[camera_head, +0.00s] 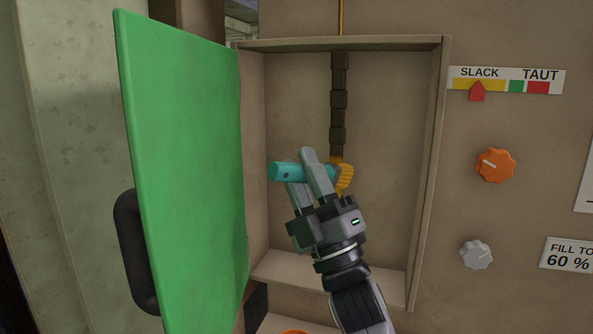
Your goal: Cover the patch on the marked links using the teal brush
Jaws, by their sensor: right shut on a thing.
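The teal brush (286,172) lies nearly level in my right gripper (297,168), which is shut on its handle. A yellow-orange ridged part (345,179) shows at the right of the gripper; I cannot tell whether it is the brush's bristles, marked links, or both. A chain of dark brown links (339,100) hangs inside the open cabinet and runs down to this yellow-orange part. The gripper hides what lies below. I cannot make out the patch, nor whether the brush touches the chain. My left gripper is not in view.
The green door (185,170) with a dark handle (133,250) stands open at the left. The cabinet's frame (436,170) bounds the recess. On the right are a slack-taut gauge (508,80), an orange knob (495,166) and a grey knob (476,255). The gauge pointer is on yellow.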

